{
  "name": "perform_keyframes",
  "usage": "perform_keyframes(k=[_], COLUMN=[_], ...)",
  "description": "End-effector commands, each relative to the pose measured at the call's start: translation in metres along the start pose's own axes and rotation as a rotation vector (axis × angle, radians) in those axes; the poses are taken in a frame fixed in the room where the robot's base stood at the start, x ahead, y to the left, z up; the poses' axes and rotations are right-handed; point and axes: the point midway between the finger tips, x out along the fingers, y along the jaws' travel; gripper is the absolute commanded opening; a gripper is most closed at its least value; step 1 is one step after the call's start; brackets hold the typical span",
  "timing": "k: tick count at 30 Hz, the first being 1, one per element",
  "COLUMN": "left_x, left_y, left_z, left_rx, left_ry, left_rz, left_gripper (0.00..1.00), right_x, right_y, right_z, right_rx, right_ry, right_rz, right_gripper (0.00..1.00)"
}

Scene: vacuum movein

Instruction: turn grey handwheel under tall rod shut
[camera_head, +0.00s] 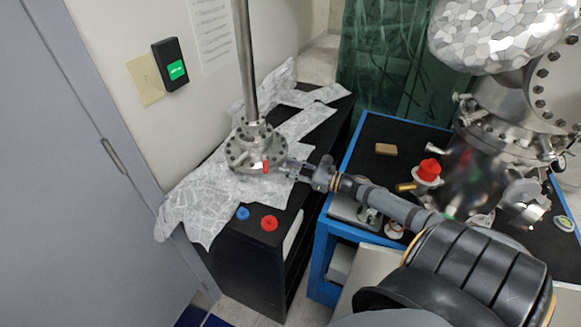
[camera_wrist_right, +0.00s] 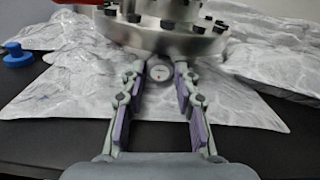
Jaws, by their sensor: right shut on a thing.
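The tall metal rod (camera_head: 246,60) stands upright on a round bolted steel flange (camera_head: 240,153) on foil at the left. The flange also fills the top of the right wrist view (camera_wrist_right: 185,40). Below its rim sits the small round grey handwheel (camera_wrist_right: 160,73), with a pale centre. My right gripper (camera_head: 292,168) reaches in from the right, just beside the flange. In the right wrist view its fingertips (camera_wrist_right: 159,71) are on either side of the handwheel, shut on it. In the head view the handwheel is hidden or too small to make out. My left gripper is not in view.
A red handle (camera_head: 265,166) is on the flange's front. Blue (camera_head: 243,213) and red (camera_head: 269,222) handwheels lie on the black bench's front. Crumpled foil (camera_head: 190,200) spreads around the flange. A blue-edged cart (camera_head: 349,152) with a large steel chamber stands right. A grey door is left.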

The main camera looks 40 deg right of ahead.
Motion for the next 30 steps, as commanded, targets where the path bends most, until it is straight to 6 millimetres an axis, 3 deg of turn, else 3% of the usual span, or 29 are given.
perform_keyframes(k=[9,20,21,26,30], left_x=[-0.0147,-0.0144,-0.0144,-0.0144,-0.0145], left_y=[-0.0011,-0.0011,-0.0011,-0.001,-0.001], left_z=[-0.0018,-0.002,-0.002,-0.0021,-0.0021], left_rx=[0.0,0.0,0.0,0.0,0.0], left_ry=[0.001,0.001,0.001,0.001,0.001], left_rz=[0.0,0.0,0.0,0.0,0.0], left_gripper=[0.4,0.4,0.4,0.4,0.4], right_x=[-0.0002,-0.0003,-0.0002,-0.0002,-0.0002], right_y=[-0.0004,-0.0002,-0.0002,-0.0002,-0.0002], right_z=[0.0007,-0.0004,-0.0004,-0.0003,-0.0002], right_rx=[0.381,0.429,0.429,0.428,0.428], right_ry=[0.0,0.0,0.0,0.0,0.0], right_rz=[-0.001,0.0,0.0,0.0,0.0], right_gripper=[0.0,0.0,0.33,0.53,0.53])
